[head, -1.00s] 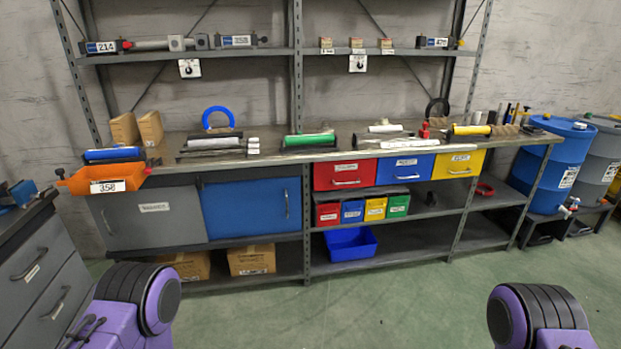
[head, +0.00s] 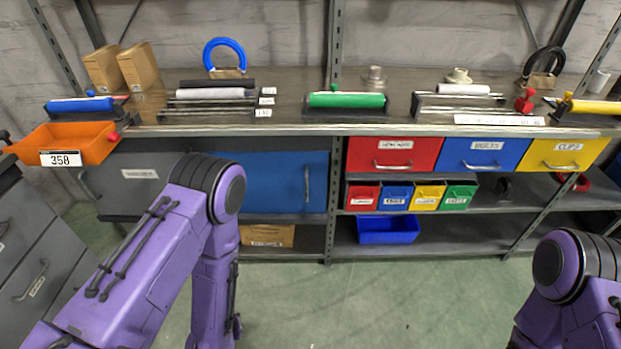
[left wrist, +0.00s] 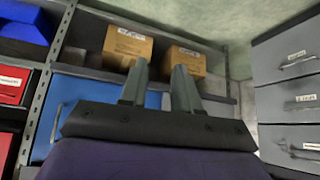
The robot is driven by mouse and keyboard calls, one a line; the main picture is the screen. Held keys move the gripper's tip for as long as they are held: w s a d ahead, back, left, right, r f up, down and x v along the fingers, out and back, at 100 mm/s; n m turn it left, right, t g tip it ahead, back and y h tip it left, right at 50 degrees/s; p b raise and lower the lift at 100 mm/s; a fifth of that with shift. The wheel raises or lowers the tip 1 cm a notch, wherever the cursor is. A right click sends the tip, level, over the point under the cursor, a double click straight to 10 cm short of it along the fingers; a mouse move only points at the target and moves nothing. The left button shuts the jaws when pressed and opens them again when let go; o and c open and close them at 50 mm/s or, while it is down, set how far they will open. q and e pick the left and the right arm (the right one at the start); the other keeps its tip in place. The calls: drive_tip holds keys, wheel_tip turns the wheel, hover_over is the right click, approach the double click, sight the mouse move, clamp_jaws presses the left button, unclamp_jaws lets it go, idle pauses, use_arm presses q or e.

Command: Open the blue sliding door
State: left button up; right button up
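The blue sliding door (head: 270,184) is the right-hand panel of the cabinet under the bench, beside the grey panel (head: 125,178). Its upright bar handle (head: 307,184) is near its right edge. My left arm crosses in front and hides the door's left part in the head view. The left wrist view looks upside down and shows the blue door (left wrist: 82,98) behind the gripper, with its handle (left wrist: 57,122) at the left. My left gripper (left wrist: 158,68) is open and empty, apart from the door. The head view does not show either gripper; only part of my right arm shows.
An orange bin (head: 75,143) sticks out at the bench's left end. Grey drawers (head: 40,265) stand at the left. A cardboard box (head: 266,235) lies below the door. A metal post (head: 329,200) stands right of it. The green floor in front is clear.

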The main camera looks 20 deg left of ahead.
use_arm(q)
drive_tip(key=w+d+f+m+t+b, duration=0.1)
drive_tip(key=w+f+t+b, duration=0.2)
drive_tip(key=w, duration=1)
drive_tip(key=m+t+h+b, duration=0.2)
drive_tip(key=m+t+b, duration=0.25)
drive_tip(key=t, duration=0.45)
approach(306, 185)
drive_tip(key=w, duration=0.1)
drive_tip(key=shift+n, duration=0.35)
drive_tip(key=w, duration=0.3)
drive_tip(key=w+b, duration=0.1)
drive_tip(key=w, duration=0.2)
drive_tip(key=w+b, duration=0.1)
drive_tip(key=w, duration=0.2)
drive_tip(key=shift+a+r, duration=0.1)
drive_tip(key=shift+a, duration=0.3)
drive_tip(key=shift+w, duration=0.3)
use_arm(e)
wheel_tip(306, 185, down, 12)
drive_tip(key=shift+r, duration=0.15)
drive_tip(key=shift+s, duration=0.1)
use_arm(q)
drive_tip(key=shift+a, duration=0.1)
clamp_jaws()
